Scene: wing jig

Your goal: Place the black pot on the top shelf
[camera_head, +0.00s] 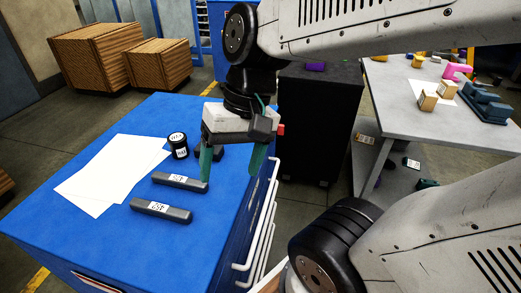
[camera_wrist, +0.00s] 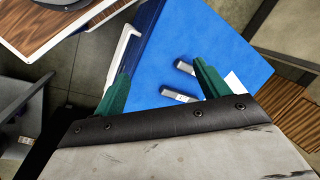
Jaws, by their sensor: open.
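The black pot (camera_head: 179,152) is a small round black container with white labels. It stands on the blue bench top (camera_head: 110,215) in the head view, right of the white paper. My gripper (camera_head: 230,177) is open and empty, with its green fingers pointing down near the bench's right edge, to the right of the pot. In the wrist view my gripper (camera_wrist: 162,70) is spread over the blue top, and I cannot make out the pot there. A grey two-level table at the right has an upper surface (camera_head: 400,95) and a lower shelf (camera_head: 385,190); I cannot tell which is the named top shelf.
Two labelled dark bars (camera_head: 180,182) (camera_head: 160,210) lie on the bench in front of the pot. A dark block (camera_head: 213,153) sits beside the pot, partly behind my gripper. A black cabinet (camera_head: 318,125) stands beyond. Small boxes (camera_head: 427,101) and other items crowd the grey table.

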